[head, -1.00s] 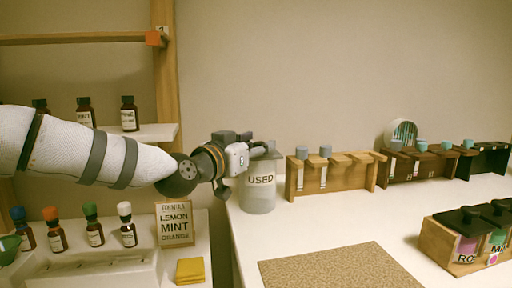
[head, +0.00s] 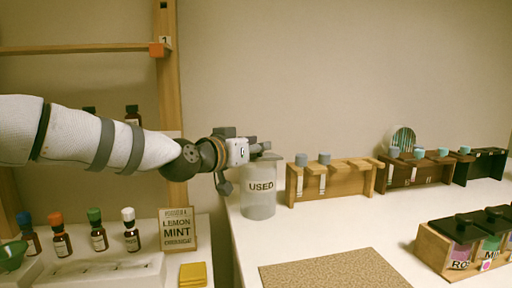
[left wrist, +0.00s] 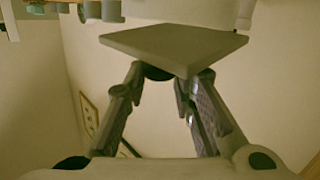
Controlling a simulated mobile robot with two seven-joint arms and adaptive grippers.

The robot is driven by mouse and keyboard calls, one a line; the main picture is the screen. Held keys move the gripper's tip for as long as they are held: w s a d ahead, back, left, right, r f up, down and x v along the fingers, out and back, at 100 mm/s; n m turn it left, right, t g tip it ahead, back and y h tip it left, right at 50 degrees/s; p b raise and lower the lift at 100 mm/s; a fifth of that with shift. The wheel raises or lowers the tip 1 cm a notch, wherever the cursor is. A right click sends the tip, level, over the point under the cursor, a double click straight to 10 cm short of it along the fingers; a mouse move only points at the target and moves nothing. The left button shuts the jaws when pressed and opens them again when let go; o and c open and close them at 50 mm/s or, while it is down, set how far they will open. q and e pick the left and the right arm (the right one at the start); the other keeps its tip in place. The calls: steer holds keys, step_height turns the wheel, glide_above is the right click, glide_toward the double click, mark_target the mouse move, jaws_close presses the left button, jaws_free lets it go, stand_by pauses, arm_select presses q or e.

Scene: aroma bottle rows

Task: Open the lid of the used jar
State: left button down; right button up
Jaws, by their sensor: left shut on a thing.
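The used jar (head: 258,204) is a translucent pale container with a "USED" label, upright on the white counter's left part. My left gripper (head: 262,147) is above its top, reaching in from the left. In the left wrist view, my left gripper (left wrist: 157,76) is shut on the knob of a flat grey square lid (left wrist: 175,44). Part of a pale shape, probably the jar (left wrist: 185,10), shows beyond the lid. How far the lid is from the jar's rim is hard to tell. My right gripper is not in view.
A wooden rack (head: 332,181) with grey-capped bottles stands just right of the jar, with darker racks (head: 417,171) beyond. A brown mat (head: 335,270) lies in front. A formula sign (head: 178,230) and several small bottles stand at left. Counter between jar and mat is free.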

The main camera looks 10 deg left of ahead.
mark_target(254, 156)
arm_select(q)
steer(key=shift+w+r+n, duration=0.1)
steer(key=shift+r+n, duration=0.2)
steer(key=shift+r, duration=0.3)
steer(key=shift+w+a+r+n+g, duration=0.15)
steer(key=shift+w+n+g, duration=0.25)
steer(key=shift+g, duration=0.4)
steer(key=shift+w+r+n+g+y, duration=0.15)
steer(key=shift+w+n+g+y, duration=0.15)
steer(key=shift+g, duration=0.2)
steer(key=shift+w+a+r+n+g, duration=0.2)
steer(key=shift+w+r+n+g, duration=0.15)
steer(key=shift+n+g, duration=0.2)
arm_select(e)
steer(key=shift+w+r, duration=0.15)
